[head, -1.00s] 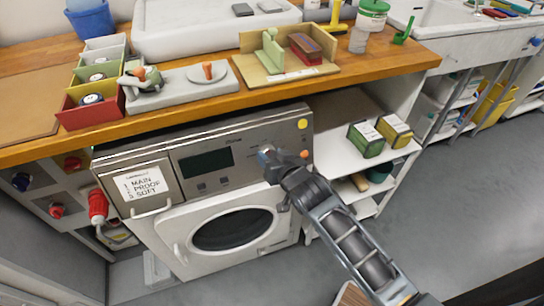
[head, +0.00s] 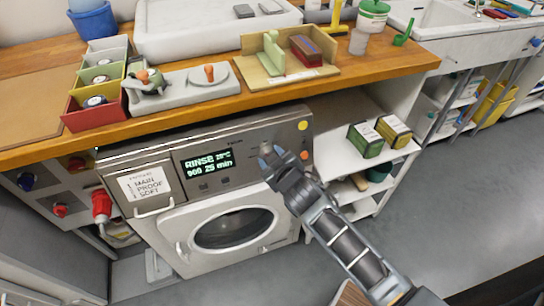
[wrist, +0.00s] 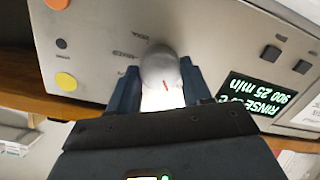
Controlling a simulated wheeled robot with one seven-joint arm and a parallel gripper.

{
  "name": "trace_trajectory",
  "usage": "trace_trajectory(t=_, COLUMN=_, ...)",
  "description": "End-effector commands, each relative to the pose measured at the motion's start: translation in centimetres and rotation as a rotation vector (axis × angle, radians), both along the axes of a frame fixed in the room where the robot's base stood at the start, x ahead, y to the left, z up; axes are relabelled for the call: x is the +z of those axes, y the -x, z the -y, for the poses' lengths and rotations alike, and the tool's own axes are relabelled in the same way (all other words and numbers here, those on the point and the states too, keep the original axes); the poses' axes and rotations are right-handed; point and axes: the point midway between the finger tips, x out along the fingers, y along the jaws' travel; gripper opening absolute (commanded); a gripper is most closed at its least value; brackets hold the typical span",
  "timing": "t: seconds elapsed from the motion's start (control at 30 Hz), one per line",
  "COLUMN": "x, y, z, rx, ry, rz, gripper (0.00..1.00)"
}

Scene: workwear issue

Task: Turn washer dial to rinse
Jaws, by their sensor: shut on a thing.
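The washer (head: 232,190) stands under the wooden worktop, its round door closed. Its display (head: 208,163) is lit and reads RINSE with "900 25 min"; it also shows upside down in the wrist view (wrist: 262,98). My gripper (wrist: 160,88) is shut on the dial. In the head view my gripper (head: 270,158) reaches the panel from the lower right and mostly hides the dial. Printed labels beside the dial are too small to read surely.
Green and yellow boxes (head: 366,139) sit on the shelf to the right. The worktop (head: 190,112) edge runs just above the panel. The floor at right is clear.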

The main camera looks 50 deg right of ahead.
Motion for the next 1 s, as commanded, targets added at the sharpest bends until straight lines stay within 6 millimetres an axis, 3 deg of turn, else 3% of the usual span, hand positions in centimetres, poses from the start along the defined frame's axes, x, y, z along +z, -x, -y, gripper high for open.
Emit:
trace_trajectory(t=0.8, x=-0.07, y=-0.01, z=-0.09, rx=0.039, ry=0.099, rz=-0.069, gripper=0.18)
trace_trajectory(t=0.83, x=-0.07, y=-0.01, z=-0.09, rx=0.039, ry=0.099, rz=-0.069, gripper=0.52)
trace_trajectory(t=1.0, x=-0.06, y=-0.02, z=-0.08, rx=0.039, ry=0.098, rz=-0.068, gripper=0.68)
